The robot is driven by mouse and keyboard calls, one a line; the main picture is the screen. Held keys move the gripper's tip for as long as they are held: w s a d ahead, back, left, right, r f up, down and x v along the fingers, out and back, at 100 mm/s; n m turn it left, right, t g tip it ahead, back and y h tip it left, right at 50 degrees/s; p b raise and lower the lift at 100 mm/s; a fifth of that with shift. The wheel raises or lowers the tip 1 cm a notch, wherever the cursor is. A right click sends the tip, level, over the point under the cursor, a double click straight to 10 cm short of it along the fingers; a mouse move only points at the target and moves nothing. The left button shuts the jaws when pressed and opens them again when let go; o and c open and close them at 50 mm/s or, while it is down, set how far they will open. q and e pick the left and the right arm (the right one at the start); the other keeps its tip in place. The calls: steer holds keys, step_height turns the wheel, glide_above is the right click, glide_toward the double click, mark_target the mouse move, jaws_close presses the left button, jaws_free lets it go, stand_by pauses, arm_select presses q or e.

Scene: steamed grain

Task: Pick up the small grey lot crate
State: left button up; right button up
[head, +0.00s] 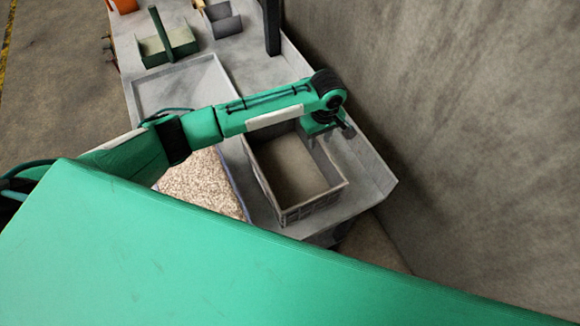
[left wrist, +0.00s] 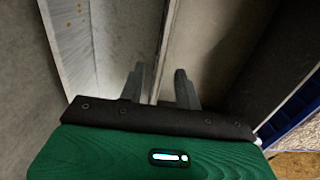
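The small grey lot crate (head: 312,206) stands on the grey bench in the head view, open at the top, with a bare brownish floor inside. My left gripper (head: 343,131) is at the crate's far right side, pointing down; its fingers are hard to make out there. In the left wrist view the two fingers of my left gripper (left wrist: 161,88) are apart. The pale rim of the crate (left wrist: 166,40) runs between them, with the inside of the crate to the right. I cannot tell whether either finger touches the wall. My right gripper is not in view.
A tray of pale grain (head: 205,185) lies left of the crate, partly under my left arm. An empty light grey tray (head: 185,85) is behind it. A green carrier (head: 170,45) and a dark post (head: 271,25) stand farther back. A wall (head: 450,110) rises at the right.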

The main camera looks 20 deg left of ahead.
arm_select(q)
step_height(320, 180, down, 4)
steer(key=shift+f+p, duration=0.15)
steer(key=shift+p, duration=0.25)
jaws_close()
stand_by(1.2)
